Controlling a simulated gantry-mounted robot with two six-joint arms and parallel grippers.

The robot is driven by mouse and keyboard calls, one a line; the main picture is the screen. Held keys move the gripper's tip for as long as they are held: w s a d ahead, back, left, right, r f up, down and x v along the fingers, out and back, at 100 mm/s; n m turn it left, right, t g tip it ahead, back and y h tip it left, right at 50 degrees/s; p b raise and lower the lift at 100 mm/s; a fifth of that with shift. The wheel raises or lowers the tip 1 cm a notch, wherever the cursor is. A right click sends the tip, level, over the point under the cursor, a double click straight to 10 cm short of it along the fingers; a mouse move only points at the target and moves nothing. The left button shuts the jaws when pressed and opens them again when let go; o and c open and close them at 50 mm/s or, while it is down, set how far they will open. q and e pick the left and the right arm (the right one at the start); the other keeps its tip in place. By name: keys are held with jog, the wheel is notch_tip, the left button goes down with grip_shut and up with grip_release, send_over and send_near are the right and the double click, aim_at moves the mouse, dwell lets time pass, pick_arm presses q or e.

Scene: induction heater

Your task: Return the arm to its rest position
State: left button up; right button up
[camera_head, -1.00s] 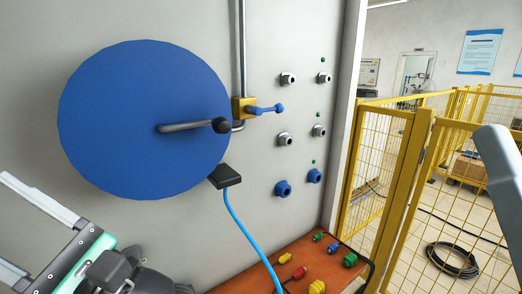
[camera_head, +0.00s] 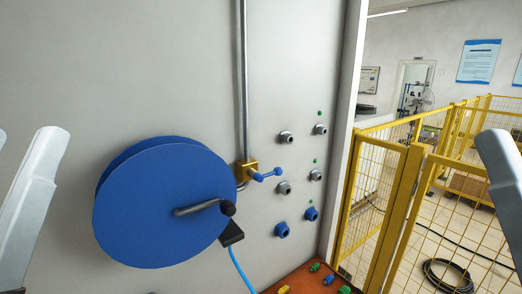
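Part of my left arm (camera_head: 30,205) shows as a pale grey link at the left edge, standing up clear of the panel. My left gripper is out of the picture. Part of my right arm (camera_head: 503,180) shows at the right edge, in front of the yellow fence. My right gripper is also out of the picture. Nothing is seen held.
A blue disc with a bent handle (camera_head: 150,215) stands out from the grey panel (camera_head: 150,80). A yellow valve with a blue lever (camera_head: 251,172), several knobs (camera_head: 284,188) and a blue cable (camera_head: 240,270) are beside it. A yellow mesh fence (camera_head: 440,215) stands right.

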notch_tip(320, 180, up, 29)
jog(key=p, duration=2.5)
notch_tip(320, 180, down, 42)
jog(key=b, duration=4.1)
jog(key=shift+f+b, duration=0.2)
jog(key=shift+b, duration=0.15)
